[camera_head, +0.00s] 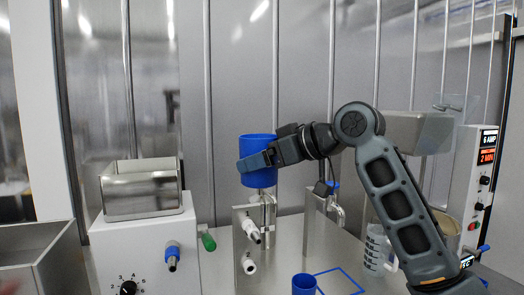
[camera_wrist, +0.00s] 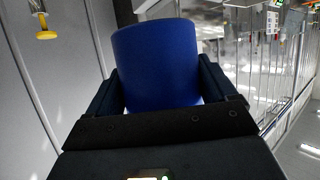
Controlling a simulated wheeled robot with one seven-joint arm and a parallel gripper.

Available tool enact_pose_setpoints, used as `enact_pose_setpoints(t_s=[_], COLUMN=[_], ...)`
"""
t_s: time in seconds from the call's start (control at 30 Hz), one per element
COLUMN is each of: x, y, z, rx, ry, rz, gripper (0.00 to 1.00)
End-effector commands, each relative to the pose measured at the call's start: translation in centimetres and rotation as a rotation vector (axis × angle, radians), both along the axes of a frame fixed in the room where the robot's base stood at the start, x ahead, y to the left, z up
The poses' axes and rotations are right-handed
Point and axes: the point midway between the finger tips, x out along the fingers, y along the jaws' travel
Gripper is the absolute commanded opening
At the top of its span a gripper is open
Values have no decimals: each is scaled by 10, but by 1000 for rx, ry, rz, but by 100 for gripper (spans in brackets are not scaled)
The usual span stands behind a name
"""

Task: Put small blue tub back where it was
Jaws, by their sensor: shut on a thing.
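My gripper (camera_head: 258,159) is shut on a blue tub (camera_head: 260,178), with one finger across its near side. It holds the tub upright in the air, in front of the back wall and above the metal tap stand. In the wrist view the tub (camera_wrist: 157,65) stands between both fingers; its inside is hidden. A second, smaller-looking blue tub (camera_head: 304,285) stands at the bottom edge of the head view. A blue outlined square (camera_head: 339,281) is marked on the bench just right of it, and it looks empty.
A metal stand with taps (camera_head: 247,217) is below the held tub. A white device with a dial (camera_head: 145,247) and a steel box on top stands left. A clear measuring beaker (camera_head: 375,250) stands right, near a white panel with displays (camera_head: 475,185). Vertical rods line the back wall.

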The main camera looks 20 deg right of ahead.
Motion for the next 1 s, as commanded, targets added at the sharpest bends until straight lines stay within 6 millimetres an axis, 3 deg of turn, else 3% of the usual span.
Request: enact_pose_setpoints(t_s=[0.27, 0.47, 0.77, 1.0], x=[-15, -32, -72, -108], y=[-1, -2, -3, -5], z=[-35, -81, -180, -269], rx=[2, 4, 4, 2], ry=[-1, 4, 7, 9], rz=[-49, -106, -243, -362], gripper=[37, 37, 37, 37])
